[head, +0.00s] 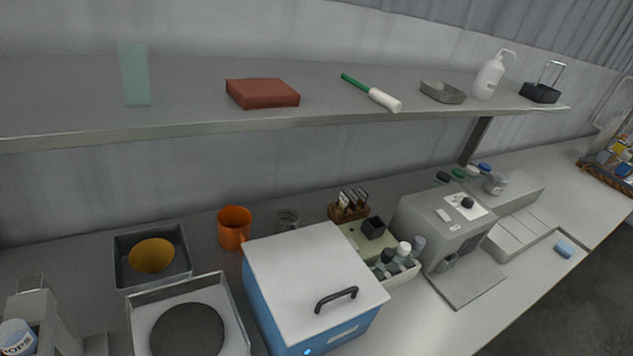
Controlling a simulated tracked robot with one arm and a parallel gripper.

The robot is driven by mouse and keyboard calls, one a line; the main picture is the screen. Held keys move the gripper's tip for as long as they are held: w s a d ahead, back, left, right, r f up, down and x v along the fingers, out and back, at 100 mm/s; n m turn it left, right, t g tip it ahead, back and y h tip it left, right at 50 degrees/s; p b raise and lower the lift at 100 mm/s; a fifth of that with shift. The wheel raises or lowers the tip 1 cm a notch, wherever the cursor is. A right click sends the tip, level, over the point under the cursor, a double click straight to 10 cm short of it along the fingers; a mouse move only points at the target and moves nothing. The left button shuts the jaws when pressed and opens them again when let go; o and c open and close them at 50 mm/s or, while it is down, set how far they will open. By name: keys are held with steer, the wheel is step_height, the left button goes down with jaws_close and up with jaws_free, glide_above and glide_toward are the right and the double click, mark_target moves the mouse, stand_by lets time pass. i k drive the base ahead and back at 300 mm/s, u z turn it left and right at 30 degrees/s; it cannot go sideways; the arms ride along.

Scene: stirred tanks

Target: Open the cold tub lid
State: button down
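The cold tub (275,316) is a blue box on the bench, at the lower middle of the head view. Its lid (306,266) is a flat white-grey panel lying closed on top. A dark bar handle (337,296) sits near the lid's front edge. A small blue light (307,352) shows on the tub's front, beside a pale label. My gripper is not in the picture, so its state is not shown.
An orange mug (234,227) and a glass jar (287,219) stand behind the tub. A hotplate tray (190,318) is close on its left. A bottle rack (398,272) and a grey machine (445,232) stand right. A shelf (200,119) overhangs the bench's back.

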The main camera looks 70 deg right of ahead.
mark_target(311, 282)
steer(key=z, duration=0.25)
steer(key=k, duration=1.15)
steer(key=z, duration=0.75)
